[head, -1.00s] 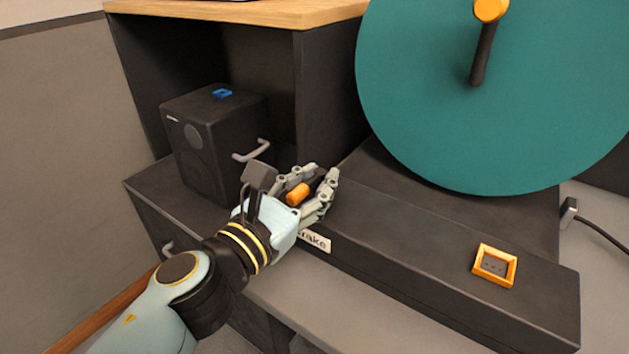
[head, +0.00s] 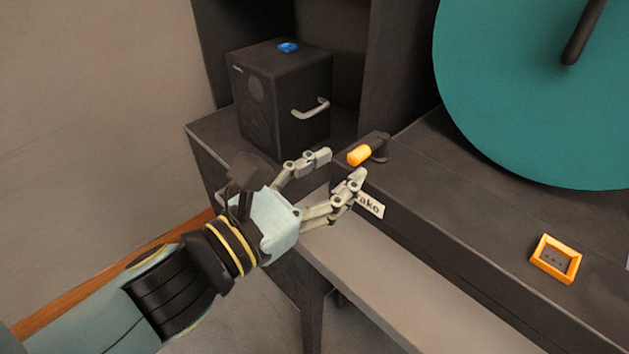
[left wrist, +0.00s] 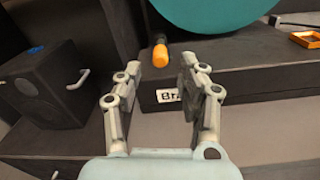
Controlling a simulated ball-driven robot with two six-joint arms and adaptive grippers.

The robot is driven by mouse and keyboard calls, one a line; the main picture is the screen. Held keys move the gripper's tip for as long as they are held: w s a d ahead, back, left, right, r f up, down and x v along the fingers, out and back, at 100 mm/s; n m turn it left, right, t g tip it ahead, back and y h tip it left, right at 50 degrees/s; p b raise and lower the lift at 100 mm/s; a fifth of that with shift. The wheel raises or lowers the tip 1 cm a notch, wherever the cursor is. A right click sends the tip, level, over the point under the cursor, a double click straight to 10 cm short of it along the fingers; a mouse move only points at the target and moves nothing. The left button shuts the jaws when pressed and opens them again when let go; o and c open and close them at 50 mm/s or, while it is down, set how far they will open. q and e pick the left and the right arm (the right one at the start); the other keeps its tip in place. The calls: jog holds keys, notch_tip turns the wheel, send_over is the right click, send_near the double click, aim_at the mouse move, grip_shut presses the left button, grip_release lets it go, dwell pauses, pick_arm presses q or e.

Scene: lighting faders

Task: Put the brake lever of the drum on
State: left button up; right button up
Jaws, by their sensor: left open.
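The brake lever (head: 361,154) has an orange grip on a short dark arm and sits on top of the dark base at its left end, above a white label (head: 369,205) partly hidden by my fingers. My left gripper (head: 340,166) is open and empty, just in front of and to the left of the lever, apart from it. In the left wrist view the lever (left wrist: 160,54) shows beyond and between the open fingertips (left wrist: 160,75), its orange end toward me. The big teal drum (head: 540,100) stands on the base to the right. My right gripper is not in view.
A black speaker-like box (head: 265,98) with a grey handle and a blue piece on top stands on the lower shelf at the left. The space in front of the base is free.

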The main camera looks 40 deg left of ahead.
pick_arm(q)
jog(key=shift+s+a, duration=0.15)
jog(key=shift+s, duration=0.65)
jog(key=shift+s+a, duration=0.1)
jog(key=shift+s, duration=0.65)
